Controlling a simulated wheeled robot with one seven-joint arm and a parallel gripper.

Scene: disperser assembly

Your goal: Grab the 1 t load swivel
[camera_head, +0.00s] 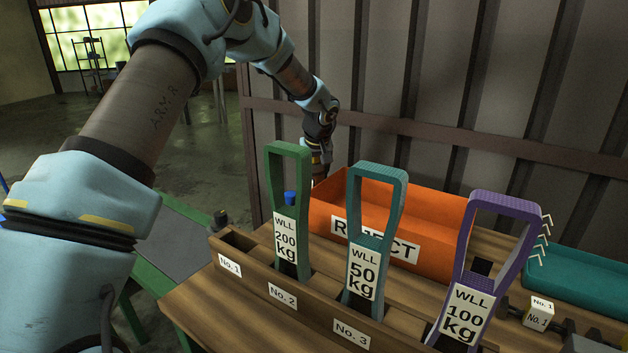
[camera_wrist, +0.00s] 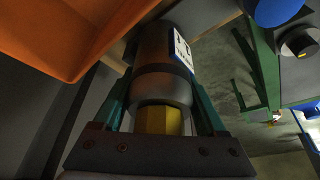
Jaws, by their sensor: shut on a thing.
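In the wrist view, my gripper (camera_wrist: 163,100) is shut on a grey-brown cylindrical piece (camera_wrist: 160,50), with one green finger on each side. The piece has a white label with dark print, too oblique to read fully, and a yellow part near the gripper's base. I take it to be the 1 t load swivel. In the head view, my gripper (camera_head: 319,158) points down at the far side of the bench, just left of the orange bin. The held piece is mostly hidden there.
The orange REJECT bin (camera_head: 440,205) stands close to my gripper; its side also shows in the wrist view (camera_wrist: 60,30). Green 200 kg (camera_head: 285,225), teal 50 kg (camera_head: 365,265) and purple 100 kg (camera_head: 470,300) handles stand in the wooden rack (camera_head: 315,320). A corrugated wall is behind.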

